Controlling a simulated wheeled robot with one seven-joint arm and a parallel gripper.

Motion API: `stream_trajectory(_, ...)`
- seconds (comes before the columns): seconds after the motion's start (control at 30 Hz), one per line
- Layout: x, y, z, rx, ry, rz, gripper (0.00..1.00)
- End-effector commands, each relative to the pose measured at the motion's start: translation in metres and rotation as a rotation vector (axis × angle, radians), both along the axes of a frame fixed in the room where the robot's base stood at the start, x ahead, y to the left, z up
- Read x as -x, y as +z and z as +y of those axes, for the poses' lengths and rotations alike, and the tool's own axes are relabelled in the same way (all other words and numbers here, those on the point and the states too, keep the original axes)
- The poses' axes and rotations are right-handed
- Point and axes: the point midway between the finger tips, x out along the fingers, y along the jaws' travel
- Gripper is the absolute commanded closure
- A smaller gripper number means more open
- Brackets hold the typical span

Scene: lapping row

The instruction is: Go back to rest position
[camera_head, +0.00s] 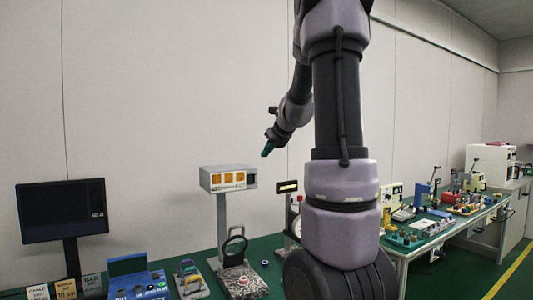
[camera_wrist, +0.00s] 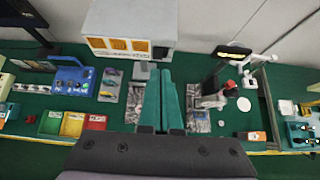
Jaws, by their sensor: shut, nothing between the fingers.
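My gripper (camera_head: 267,149) hangs in the air in front of the wall, above the green-topped bench, with its teal fingertips pointing down. In the wrist view the two teal fingers of my gripper (camera_wrist: 164,100) lie close side by side, shut and empty. Below and beyond them stands a white box-shaped instrument with orange display windows (camera_head: 228,178) on a post; it also shows at the top of the wrist view (camera_wrist: 130,30). My gripper touches nothing that I can see.
A dark monitor (camera_head: 62,211) and a blue control box (camera_head: 138,282) stand at the left of the bench. A red-and-grey device (camera_wrist: 228,88) stands right of the fingers in the wrist view. A second table (camera_head: 455,225) holds several devices at right.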

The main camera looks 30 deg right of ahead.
Motion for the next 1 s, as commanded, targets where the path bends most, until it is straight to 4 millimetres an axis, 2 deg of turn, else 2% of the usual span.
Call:
stream_trajectory(0.43,0.000,0.000,0.000,0.002,0.001,0.000,1.00)
stream_trajectory(0.57,0.009,0.007,0.015,0.062,0.085,-0.004,1.00)
stream_trajectory(0.67,0.033,0.019,0.050,0.214,0.284,-0.018,1.00)
stream_trajectory(0.77,0.075,0.031,0.098,0.459,0.585,-0.048,1.00)
stream_trajectory(0.8,0.094,0.033,0.117,0.574,0.717,-0.063,1.00)
stream_trajectory(0.9,0.146,0.034,0.156,0.871,1.038,-0.106,1.00)
stream_trajectory(1.0,0.197,0.027,0.184,1.171,1.340,-0.146,1.00)
